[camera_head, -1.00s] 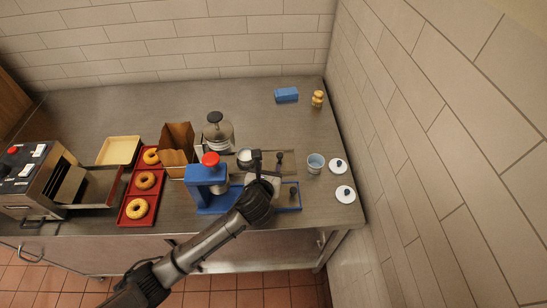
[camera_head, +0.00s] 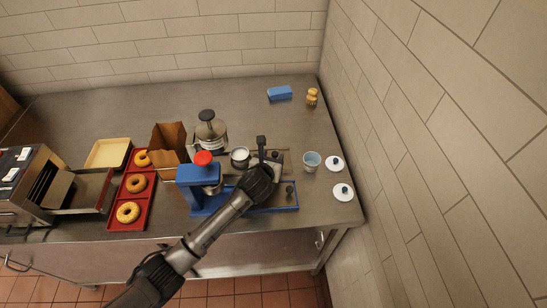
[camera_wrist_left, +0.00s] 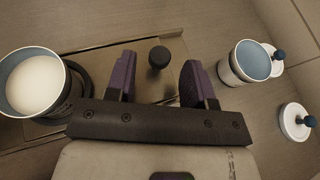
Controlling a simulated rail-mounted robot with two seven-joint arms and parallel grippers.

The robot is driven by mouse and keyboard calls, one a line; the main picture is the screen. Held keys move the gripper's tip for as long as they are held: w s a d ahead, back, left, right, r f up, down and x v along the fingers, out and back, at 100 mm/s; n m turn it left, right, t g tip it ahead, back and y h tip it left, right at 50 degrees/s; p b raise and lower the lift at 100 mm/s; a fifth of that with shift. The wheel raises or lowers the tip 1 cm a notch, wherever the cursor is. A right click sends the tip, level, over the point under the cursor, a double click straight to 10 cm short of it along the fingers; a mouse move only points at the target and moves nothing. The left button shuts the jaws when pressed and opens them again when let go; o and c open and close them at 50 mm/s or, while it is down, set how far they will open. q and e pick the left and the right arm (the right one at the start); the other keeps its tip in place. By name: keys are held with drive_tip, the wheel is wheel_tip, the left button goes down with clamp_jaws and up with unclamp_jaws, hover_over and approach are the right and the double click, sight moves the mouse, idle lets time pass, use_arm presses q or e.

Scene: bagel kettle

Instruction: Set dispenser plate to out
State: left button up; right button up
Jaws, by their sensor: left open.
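A flat metal plate with a black knob, which looks like the dispenser plate, lies on the table; in the left wrist view its metal surface (camera_wrist_left: 120,52) and knob (camera_wrist_left: 160,57) show. A blue stand with a red top (camera_head: 199,176) stands left of the gripper. My right gripper is not in view.
A cup with white contents (camera_head: 240,158) stands close left of the gripper. An empty cup (camera_head: 312,161) and two white lids (camera_head: 335,163) stand to the right. A bagel tray (camera_head: 108,218), a paper bag (camera_head: 170,143) and a glass press (camera_head: 210,130) are left.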

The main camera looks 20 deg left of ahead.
use_arm(q)
drive_tip(key=shift+x, duration=0.85)
clamp_jaws()
